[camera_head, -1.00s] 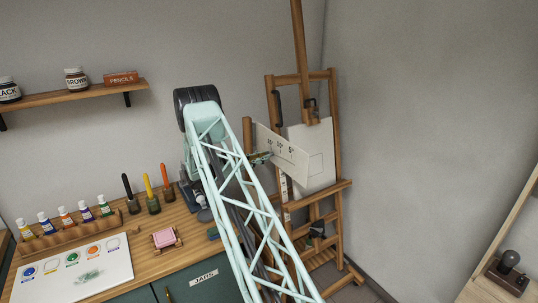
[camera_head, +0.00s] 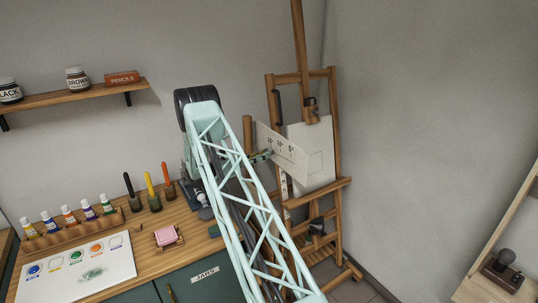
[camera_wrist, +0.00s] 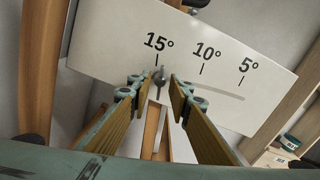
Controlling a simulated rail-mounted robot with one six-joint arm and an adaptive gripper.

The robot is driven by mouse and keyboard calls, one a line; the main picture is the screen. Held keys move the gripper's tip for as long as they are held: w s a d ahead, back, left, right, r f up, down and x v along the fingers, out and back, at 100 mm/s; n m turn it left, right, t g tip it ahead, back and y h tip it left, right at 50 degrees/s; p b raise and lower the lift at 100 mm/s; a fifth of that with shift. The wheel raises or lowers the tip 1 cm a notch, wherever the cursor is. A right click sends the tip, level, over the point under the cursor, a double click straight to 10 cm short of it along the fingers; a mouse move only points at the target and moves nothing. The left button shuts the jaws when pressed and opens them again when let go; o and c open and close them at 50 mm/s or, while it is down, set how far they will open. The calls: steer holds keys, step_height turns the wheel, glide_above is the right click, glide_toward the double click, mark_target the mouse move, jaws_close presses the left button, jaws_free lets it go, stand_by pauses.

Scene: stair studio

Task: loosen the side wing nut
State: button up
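The side wing nut (camera_wrist: 160,79) is a small dark metal piece on the white angle plate (camera_wrist: 110,35), just below the "15°" mark at the left end of the slot. My gripper (camera_wrist: 160,86) is open, with one wooden-faced finger on each side of the wing nut and a visible gap to it on both sides. In the head view, my gripper (camera_head: 262,156) is small, in front of the angle plate (camera_head: 288,152) at the easel's left side. The wing nut cannot be made out there.
The wooden easel (camera_head: 338,150) stands in the room corner with a white board (camera_head: 318,165) on it. Left of it, a worktop holds a palette sheet (camera_head: 75,270), paint tubes (camera_head: 69,215) and a pink block (camera_head: 165,236). The right wall is bare.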

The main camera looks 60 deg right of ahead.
steer(key=shift+a, duration=0.1)
steer(key=b+v, duration=0.1)
steer(key=v, duration=0.4)
steer(key=shift+w+a, duration=0.2)
steer(key=shift+a, duration=0.15)
stand_by(0.5)
stand_by(0.7)
steer(key=s+a+r+m+y+b, duration=0.25)
steer(key=a+r+m+y, duration=0.2)
steer(key=a+r, duration=0.95)
steer(key=s+a+r+m+t+y+b, duration=0.15)
steer(key=s+a+r, duration=0.3)
steer(key=a, duration=0.45)
steer(key=s+a+r+m+t+y, duration=0.25)
steer(key=s+a+r, duration=0.2)
steer(key=a, duration=0.45)
steer(key=s+a+m+t+y+b, duration=0.1)
steer(key=s+a+m+t+y, duration=0.1)
steer(key=s+a, duration=0.7)
steer(key=s+a+r+m+t+y+b, duration=0.1)
steer(key=s+a+m+t+y+b, duration=0.1)
steer(key=s+a, duration=0.7)
steer(key=s+a+m+t+y+b, duration=0.2)
steer(key=s+a, duration=0.7)
steer(key=a, duration=1.3)
steer(key=shift+r+m+t+y, duration=0.25)
steer(key=shift+m+t+y, duration=0.4)
steer(key=shift+t+y, duration=0.25)
